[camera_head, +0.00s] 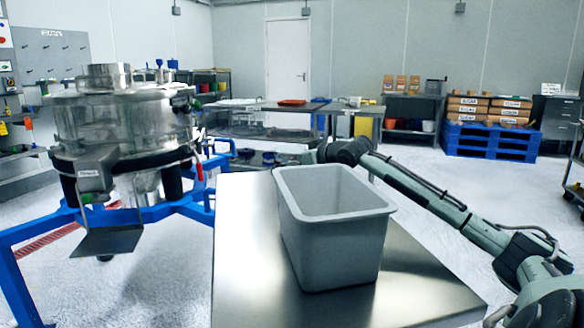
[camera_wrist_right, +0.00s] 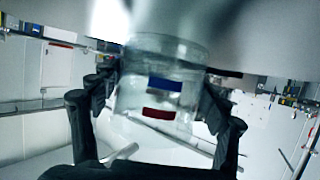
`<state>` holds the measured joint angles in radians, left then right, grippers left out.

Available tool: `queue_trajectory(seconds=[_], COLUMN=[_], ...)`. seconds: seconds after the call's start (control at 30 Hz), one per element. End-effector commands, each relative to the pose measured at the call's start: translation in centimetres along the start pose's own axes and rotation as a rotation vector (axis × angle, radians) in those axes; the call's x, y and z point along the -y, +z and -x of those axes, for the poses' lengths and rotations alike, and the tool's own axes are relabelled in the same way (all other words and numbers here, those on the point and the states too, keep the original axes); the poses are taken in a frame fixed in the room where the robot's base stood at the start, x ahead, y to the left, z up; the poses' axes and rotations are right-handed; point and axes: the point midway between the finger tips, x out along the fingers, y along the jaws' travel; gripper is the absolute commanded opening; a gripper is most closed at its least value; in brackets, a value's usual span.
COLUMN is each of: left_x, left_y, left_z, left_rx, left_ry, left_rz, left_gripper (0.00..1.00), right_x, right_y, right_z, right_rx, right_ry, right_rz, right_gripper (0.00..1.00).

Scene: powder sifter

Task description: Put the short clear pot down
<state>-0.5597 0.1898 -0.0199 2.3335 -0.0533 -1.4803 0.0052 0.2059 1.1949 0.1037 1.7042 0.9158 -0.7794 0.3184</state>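The short clear pot (camera_wrist_right: 158,95) shows in the right wrist view, with a blue patch and a red patch on its side. My right gripper (camera_wrist_right: 160,105) has its dark fingers on both sides of the pot and appears shut on it. In the head view my right arm reaches from the lower right to behind the grey bin; the pot and the fingertips cannot be made out there. Whether the pot touches a surface cannot be told. My left gripper is in neither view.
The grey bin (camera_head: 335,235) stands on a steel table (camera_head: 245,275) in front. The steel sifter (camera_head: 120,120) on its blue frame (camera_head: 35,235) stands at left. Benches and a blue pallet (camera_head: 487,140) with boxes are farther back. The table's left part is clear.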

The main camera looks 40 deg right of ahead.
Motion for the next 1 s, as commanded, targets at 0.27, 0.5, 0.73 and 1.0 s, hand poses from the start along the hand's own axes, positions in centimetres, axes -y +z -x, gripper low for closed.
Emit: queue_trajectory(seconds=[0.27, 0.5, 0.73, 1.0], left_x=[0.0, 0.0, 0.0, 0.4], left_y=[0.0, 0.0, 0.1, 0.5], left_z=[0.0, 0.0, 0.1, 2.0], left_rx=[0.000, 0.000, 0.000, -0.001], left_ry=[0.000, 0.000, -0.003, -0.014], left_rz=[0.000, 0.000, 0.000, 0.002], left_gripper=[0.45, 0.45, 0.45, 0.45], right_x=[0.0, 0.0, -0.1, 0.1], right_y=[0.0, -0.2, 0.2, 0.1], right_z=[0.0, 0.1, 1.7, 5.9], right_rx=[0.001, 0.000, 0.004, 0.003], right_ry=[0.000, 0.000, 0.000, -0.001], right_rz=[0.000, 0.000, 0.001, -0.002], right_gripper=[0.95, 0.95, 0.95, 0.95])
